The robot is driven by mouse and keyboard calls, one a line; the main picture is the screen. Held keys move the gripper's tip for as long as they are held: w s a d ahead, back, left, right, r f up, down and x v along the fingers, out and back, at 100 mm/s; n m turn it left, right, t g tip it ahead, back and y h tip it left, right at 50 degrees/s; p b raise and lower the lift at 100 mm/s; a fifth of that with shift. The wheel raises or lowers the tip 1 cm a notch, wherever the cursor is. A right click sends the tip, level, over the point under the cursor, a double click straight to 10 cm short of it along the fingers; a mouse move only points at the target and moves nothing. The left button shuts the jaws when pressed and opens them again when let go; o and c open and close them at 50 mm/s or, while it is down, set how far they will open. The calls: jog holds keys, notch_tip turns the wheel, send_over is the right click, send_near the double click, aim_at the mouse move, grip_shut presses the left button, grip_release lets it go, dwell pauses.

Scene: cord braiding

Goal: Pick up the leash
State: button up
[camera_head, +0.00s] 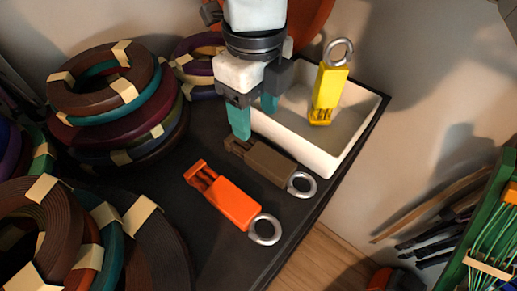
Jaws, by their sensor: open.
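Three clip-like pieces, each with a metal ring, are in view; I cannot tell which one is the leash. A brown piece (265,162) lies on the dark table, its ring at the lower right. An orange piece (228,201) lies in front of it, apart from it. A yellow piece (330,90) is at the white tray, ring end up. My gripper (256,124) has teal fingers, open, with nothing seen between them. It is just behind the upper left end of the brown piece; one finger overlaps the tray's near left corner in the picture. Whether it touches anything is unclear.
The white tray (348,158) stands at the table's right edge. Stacked coils of cord (112,97) fill the left side, with more coils (55,230) at the lower left. A green rack with cords (490,235) is far right.

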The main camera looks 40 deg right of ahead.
aim_at(255, 149)
notch_tip(255, 149, down, 3)
jog(key=shift+w+d+f+b, duration=0.1)
jog(key=shift+b, duration=0.35)
jog(key=f, duration=0.2)
jog(key=f+b, duration=0.1)
jog(key=f, duration=0.2)
jog(key=shift+a+f, duration=0.2)
jog(key=shift+f, duration=0.1)
jog(key=c, duration=0.9)
jog(key=shift+r, duration=0.1)
